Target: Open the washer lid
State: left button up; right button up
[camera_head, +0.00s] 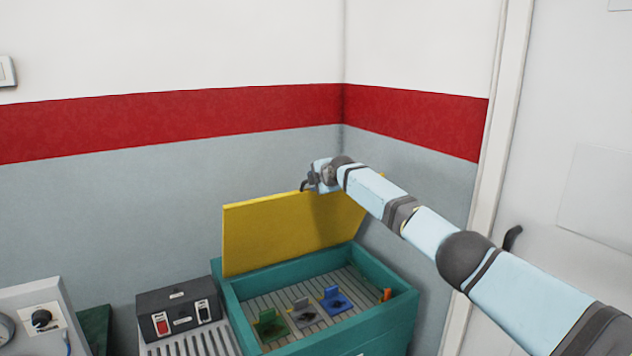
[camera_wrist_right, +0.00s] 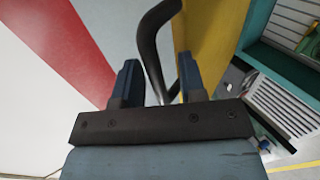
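The washer (camera_head: 398,307) is a teal box at the lower middle of the head view. Its yellow lid (camera_head: 262,232) stands raised at the back, close to the wall; part of the lid also shows in the right wrist view (camera_wrist_right: 212,35). My right gripper (camera_head: 312,180) is at the lid's top edge. In the right wrist view the dark curved lid handle (camera_wrist_right: 148,45) passes between the two fingers of my right gripper (camera_wrist_right: 158,82). The fingers are spread, with gaps visible beside the handle. My left gripper is not in view.
Inside the washer lie a green part (camera_head: 270,327), a grey part (camera_head: 303,313), a blue part (camera_head: 336,300) and an orange piece (camera_head: 386,295) on a slatted floor. A dark switch box (camera_head: 180,308) stands left of the washer. Walls meet in a corner behind; a door (camera_head: 570,130) is right.

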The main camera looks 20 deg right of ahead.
jog(key=b+v, duration=0.2)
jog(key=v, duration=1.2)
jog(key=shift+b, duration=0.35)
jog(key=shift+w, duration=0.1)
jog(key=s+a+f+m+g+y, duration=0.15)
jog(key=a+f, duration=0.35)
jog(key=f, duration=0.5)
jog(key=s+a+f+t+y, duration=0.1)
jog(key=s+a+f, duration=0.3)
jog(key=f, duration=0.5)
jog(key=s+a+f+m+g+y, duration=0.1)
jog(key=s+a+f+m, duration=0.1)
jog(key=s+a+f, duration=0.5)
jog(key=s+a+f+m, duration=0.25)
jog(key=s+f, duration=0.35)
jog(key=f, duration=0.4)
jog(key=s+a+f+m, duration=0.1)
jog(key=s+f+m, duration=0.2)
jog(key=s, duration=0.8)
jog(key=s+a+f+m, duration=0.1)
jog(key=s+f+m, duration=0.2)
jog(key=s, duration=0.8)
jog(key=s+a+f+m+h+p, duration=0.1)
jog(key=s+f+m, duration=0.3)
jog(key=s, duration=0.7)
notch_tip(320, 180, down, 2)
jog(key=shift+s+a+f, duration=0.15)
jog(key=shift+s+a, duration=0.05)
jog(key=shift+a, duration=0.2)
